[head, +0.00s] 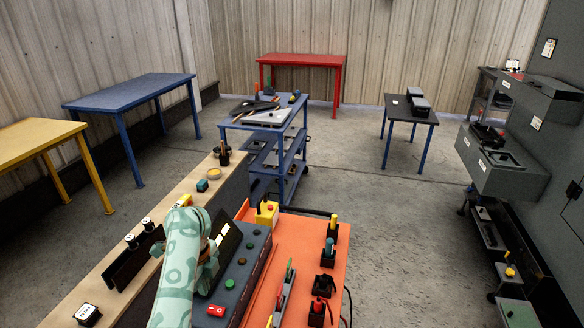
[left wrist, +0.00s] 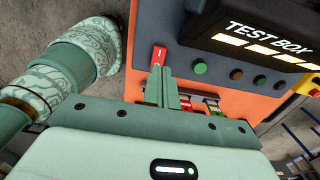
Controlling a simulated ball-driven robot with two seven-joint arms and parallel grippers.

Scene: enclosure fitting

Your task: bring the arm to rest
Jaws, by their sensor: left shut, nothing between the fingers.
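My left arm comes up from the bottom in the head view, with a pale green patterned cover. My left gripper (head: 208,272) is beside the test box (head: 249,262). In the left wrist view its two fingers (left wrist: 162,78) are together with nothing between them. Their tips appear just short of the red rocker switch (left wrist: 159,55) on the test box panel (left wrist: 155,20); I cannot tell whether they touch it. The red switch also shows in the head view (head: 216,310). My right gripper is in neither view.
The test box stands on an orange surface (head: 318,245) with several small holders and tools. A wooden-topped bench (head: 118,285) runs along its left. Beyond stand a blue cart (head: 238,122), a red table (head: 300,58) and a blue table (head: 130,90). Open floor lies to the right.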

